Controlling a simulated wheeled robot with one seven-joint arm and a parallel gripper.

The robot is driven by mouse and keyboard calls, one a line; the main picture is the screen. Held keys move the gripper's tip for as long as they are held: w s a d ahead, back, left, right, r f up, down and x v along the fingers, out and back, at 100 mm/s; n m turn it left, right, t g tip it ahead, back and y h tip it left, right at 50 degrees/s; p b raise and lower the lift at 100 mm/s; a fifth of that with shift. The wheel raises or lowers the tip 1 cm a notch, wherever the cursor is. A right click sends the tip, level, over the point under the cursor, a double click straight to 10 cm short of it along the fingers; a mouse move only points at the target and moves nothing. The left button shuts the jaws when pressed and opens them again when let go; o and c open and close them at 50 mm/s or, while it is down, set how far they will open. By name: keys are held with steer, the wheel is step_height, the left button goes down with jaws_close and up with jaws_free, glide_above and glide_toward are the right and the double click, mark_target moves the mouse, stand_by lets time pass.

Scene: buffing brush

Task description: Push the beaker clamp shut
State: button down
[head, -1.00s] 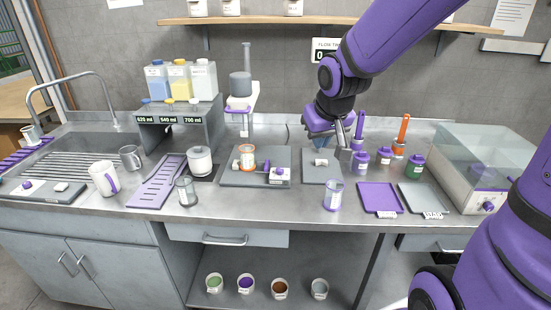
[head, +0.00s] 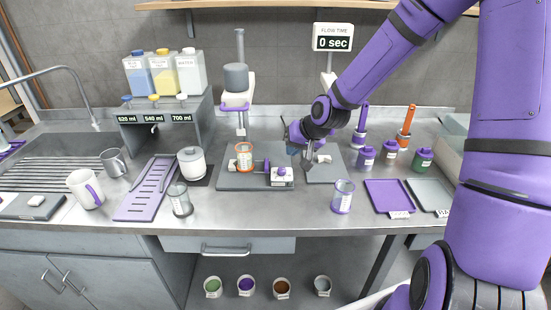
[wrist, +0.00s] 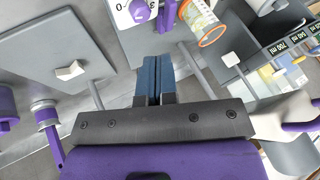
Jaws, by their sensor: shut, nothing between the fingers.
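A clear beaker with an orange rim (head: 244,158) stands upright on a dark grey board (head: 228,181); it also shows in the wrist view (wrist: 203,24). A purple bar (head: 266,167) and a white box with a purple knob (head: 281,178) are right of it, and a small white block is at its left. I take these to be the clamp parts; whether they touch the beaker I cannot tell. My gripper (head: 291,148) is shut and empty, above the right side of this board, apart from the beaker. Its blue fingers (wrist: 159,65) point toward the knob box in the wrist view.
A smaller grey board with a white switch (head: 321,159) lies to the right. A tall stand (head: 241,45) is behind the beaker. A glass (head: 342,197) and a purple tray (head: 388,197) are front right. A white jar (head: 193,166) stands left.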

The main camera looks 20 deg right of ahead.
mark_target(275, 171)
steer(key=shift+w+f, duration=0.2)
steer(key=shift+w, duration=0.35)
steer(key=shift+x, duration=5.05)
steer(key=shift+a+r, duration=0.1)
steer(key=shift+a, duration=0.05)
steer(key=shift+w+a, duration=0.25)
steer(key=shift+a, duration=0.45)
steer(key=shift+w+a, duration=0.25)
steer(key=shift+a, duration=0.45)
steer(key=shift+w+a, duration=0.2)
steer(key=shift+a, duration=0.5)
